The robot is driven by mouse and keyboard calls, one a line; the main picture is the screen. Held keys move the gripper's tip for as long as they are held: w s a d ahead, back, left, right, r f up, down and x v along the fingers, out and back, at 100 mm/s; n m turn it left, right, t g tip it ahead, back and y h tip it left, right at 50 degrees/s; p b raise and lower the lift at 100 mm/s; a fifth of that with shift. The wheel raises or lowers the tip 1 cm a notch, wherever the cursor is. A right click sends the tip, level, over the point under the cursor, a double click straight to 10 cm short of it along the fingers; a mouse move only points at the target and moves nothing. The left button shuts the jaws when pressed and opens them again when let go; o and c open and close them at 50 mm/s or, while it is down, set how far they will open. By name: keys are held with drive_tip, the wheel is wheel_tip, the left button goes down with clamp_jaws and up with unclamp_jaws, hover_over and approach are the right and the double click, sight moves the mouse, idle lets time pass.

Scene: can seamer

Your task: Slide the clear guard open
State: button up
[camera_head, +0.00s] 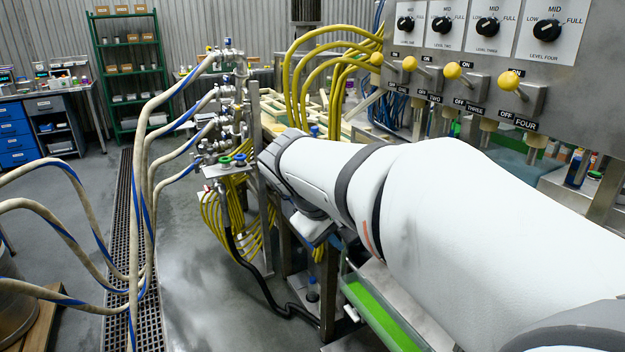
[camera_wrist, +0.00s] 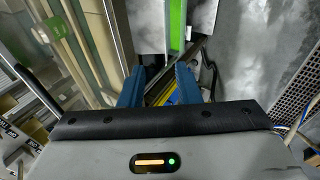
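A see-through panel that looks like the clear guard (camera_wrist: 92,50) fills the upper left of the wrist view, with pale rails and a blurred green part showing through it. I cannot make out its handle for certain. My gripper (camera_wrist: 160,78) shows two blue fingers with a wide gap and nothing held between them. The fingers are to the right of the panel, and I cannot tell whether they touch it. In the head view my white arm hides the gripper and most of the guard area; a clear edge shows beside a green strip (camera_head: 378,318) below the arm.
A control panel with several dials (camera_head: 487,27) and yellow-knobbed levers (camera_head: 452,71) stands at the upper right. A pipe manifold (camera_head: 230,100) with yellow hoses is by my arm's far end. Pale hoses (camera_head: 146,170) cross the left. Grey floor (camera_head: 195,240) is open beyond the drain grate.

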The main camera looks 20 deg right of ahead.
drive_tip(key=w+d+r+g+h+b, duration=0.1)
drive_tip(key=w+d+r+h+b, duration=0.8)
drive_tip(key=d, duration=0.3)
drive_tip(key=shift+m, duration=0.4)
drive_tip(key=x, duration=0.5)
drive_tip(key=w+f+x, duration=0.1)
drive_tip(key=x, duration=0.1)
drive_tip(key=shift+d+f+b, duration=0.1)
drive_tip(key=shift+d+b, duration=0.05)
drive_tip(key=shift+b, duration=0.15)
clamp_jaws()
